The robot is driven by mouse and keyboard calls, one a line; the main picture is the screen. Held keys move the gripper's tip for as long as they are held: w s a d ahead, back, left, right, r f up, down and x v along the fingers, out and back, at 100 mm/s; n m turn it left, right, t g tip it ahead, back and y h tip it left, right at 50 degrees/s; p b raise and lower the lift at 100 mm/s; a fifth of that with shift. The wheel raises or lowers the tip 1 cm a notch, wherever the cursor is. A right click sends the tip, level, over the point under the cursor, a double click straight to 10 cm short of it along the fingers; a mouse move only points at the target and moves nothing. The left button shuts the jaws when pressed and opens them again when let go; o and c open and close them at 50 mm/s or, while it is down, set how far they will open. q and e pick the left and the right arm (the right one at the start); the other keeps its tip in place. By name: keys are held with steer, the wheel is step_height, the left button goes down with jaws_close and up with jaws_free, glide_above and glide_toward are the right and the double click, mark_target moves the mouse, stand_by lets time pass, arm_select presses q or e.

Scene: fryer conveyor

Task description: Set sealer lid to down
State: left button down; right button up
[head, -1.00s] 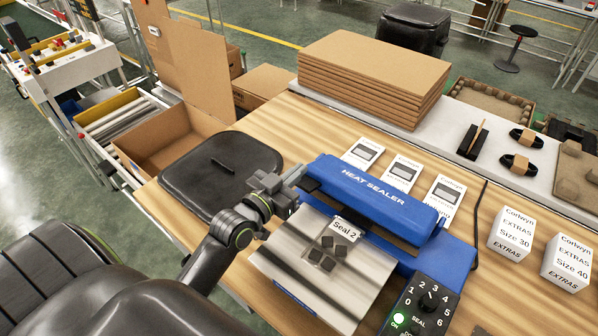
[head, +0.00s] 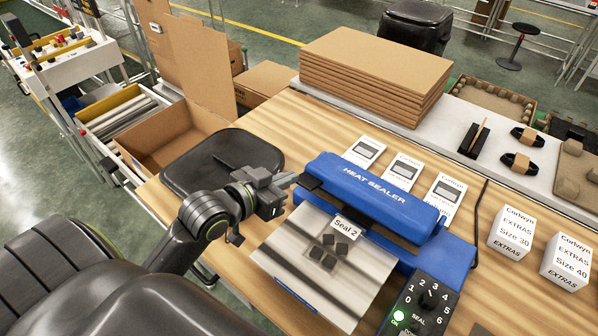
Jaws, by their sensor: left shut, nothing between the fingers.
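The blue heat sealer's lid (head: 372,197) is a long bar lettered HEAT SEALER. A dark strip shows under its front edge; I cannot tell exactly how far it is lowered. A black tab (head: 309,183) sticks out at its left end. A silvery pouch (head: 325,262) with a "Seal 2" label and several dark pieces lies in front of the lid. My left gripper (head: 289,181) is shut and empty, just left of the tab; a small gap seems to separate them. My right gripper is not in view.
A black control box (head: 420,306) with a dial and a lit green light stands at the sealer's right. White cards (head: 404,172) lie behind the sealer. White EXTRAS boxes (head: 512,232) stand at right.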

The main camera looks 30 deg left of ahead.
arm_select(q)
step_height(320, 180, up, 3)
steer(key=g+p, duration=0.1)
steer(key=g+y+p, duration=0.1)
steer(key=g+y, duration=0.1)
glide_above(301, 185)
steer(key=w, duration=0.2)
steer(key=shift+n, duration=0.3)
steer(key=f, duration=0.5)
steer(key=shift+s+d+f, duration=0.2)
steer(key=shift+s+a+f, duration=0.1)
steer(key=shift+s+f, duration=0.2)
steer(key=shift+f, duration=0.35)
steer(key=shift+s+f, duration=0.3)
steer(key=shift+f, duration=0.3)
steer(key=shift+s+f, duration=0.25)
steer(key=shift+f, duration=0.25)
